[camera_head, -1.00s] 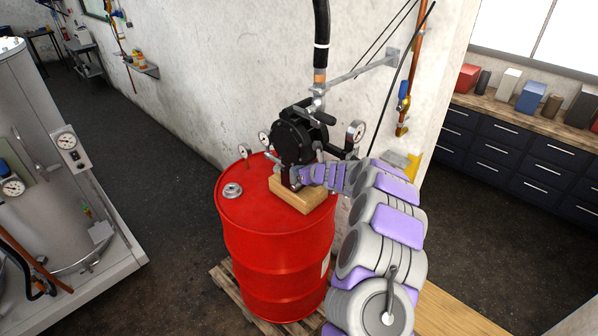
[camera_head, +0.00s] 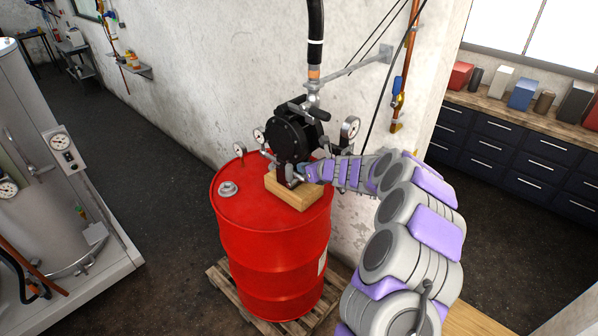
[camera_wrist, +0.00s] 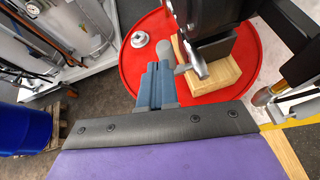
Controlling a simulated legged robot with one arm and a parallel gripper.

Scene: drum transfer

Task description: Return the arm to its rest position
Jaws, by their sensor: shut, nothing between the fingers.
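My arm reaches in from the lower right in the head view. My gripper (camera_head: 308,172) is beside the base of the black pump (camera_head: 293,136), which stands on a wooden block (camera_head: 300,194) on top of the red drum (camera_head: 272,247). In the wrist view the blue-grey fingers of my gripper (camera_wrist: 157,72) are together and hold nothing. They point over the red drum lid (camera_wrist: 137,22), with a silver lever (camera_wrist: 194,60) of the pump just to their right. I cannot tell the exact gap between the fingers and the lever.
The drum stands on a wooden pallet (camera_head: 228,290). A black hose (camera_head: 316,35) rises from the pump, by a wall bracket (camera_head: 358,66). A grey tank (camera_head: 35,160) stands at left, dark drawers (camera_head: 510,160) at right. A blue container (camera_wrist: 24,130) shows in the wrist view.

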